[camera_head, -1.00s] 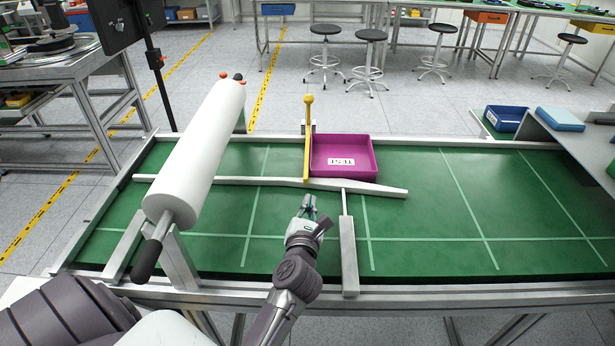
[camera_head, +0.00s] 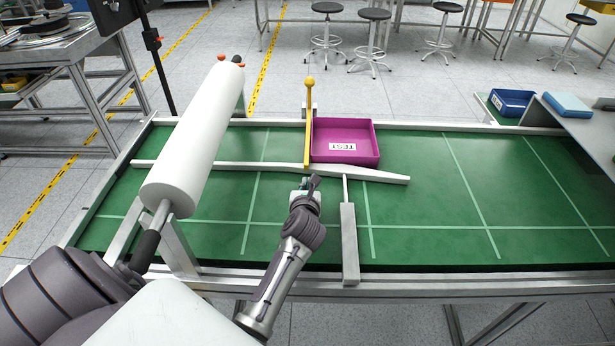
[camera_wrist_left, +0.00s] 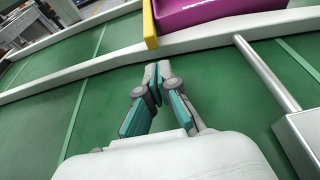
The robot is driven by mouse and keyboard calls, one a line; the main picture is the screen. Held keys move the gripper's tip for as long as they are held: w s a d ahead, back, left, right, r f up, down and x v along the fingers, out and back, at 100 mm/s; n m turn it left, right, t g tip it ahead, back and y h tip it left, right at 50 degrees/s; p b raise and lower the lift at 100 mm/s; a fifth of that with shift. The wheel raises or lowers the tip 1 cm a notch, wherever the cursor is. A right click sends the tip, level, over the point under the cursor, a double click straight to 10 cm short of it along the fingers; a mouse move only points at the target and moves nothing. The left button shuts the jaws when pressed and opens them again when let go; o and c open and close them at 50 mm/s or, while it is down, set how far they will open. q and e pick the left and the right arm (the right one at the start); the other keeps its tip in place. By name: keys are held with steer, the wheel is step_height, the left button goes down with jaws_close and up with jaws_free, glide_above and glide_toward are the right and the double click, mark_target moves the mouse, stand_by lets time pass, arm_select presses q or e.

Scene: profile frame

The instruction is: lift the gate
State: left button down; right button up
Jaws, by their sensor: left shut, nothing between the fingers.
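The gate looks like a thin yellow upright piece (camera_head: 307,125) with a round yellow knob on top. It stands at the left end of a magenta box labelled TEST (camera_head: 345,141), behind a long pale bar (camera_head: 230,166). In the left wrist view, the lower end of the yellow gate (camera_wrist_left: 149,25) and a corner of the magenta box (camera_wrist_left: 190,14) show at the top. My left gripper (camera_head: 309,183) is in front of the pale bar, just below the gate in the picture. Its fingertips (camera_wrist_left: 157,72) are together and empty, apart from the gate. My right gripper is not in view.
A large white roll (camera_head: 195,140) on a metal stand is left of my arm. A metal cylinder with a rod (camera_head: 348,235) meets the pale bar from the front. The green surface (camera_head: 420,225) is clear at the right. A blue bin (camera_head: 511,102) stands beyond it.

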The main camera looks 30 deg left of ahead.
mark_target(308, 172)
arm_select(q)
steer(key=x, duration=0.4)
steer(key=shift+w+a+f, duration=0.15)
steer(key=shift+w+a, duration=0.05)
steer(key=shift+w, duration=0.05)
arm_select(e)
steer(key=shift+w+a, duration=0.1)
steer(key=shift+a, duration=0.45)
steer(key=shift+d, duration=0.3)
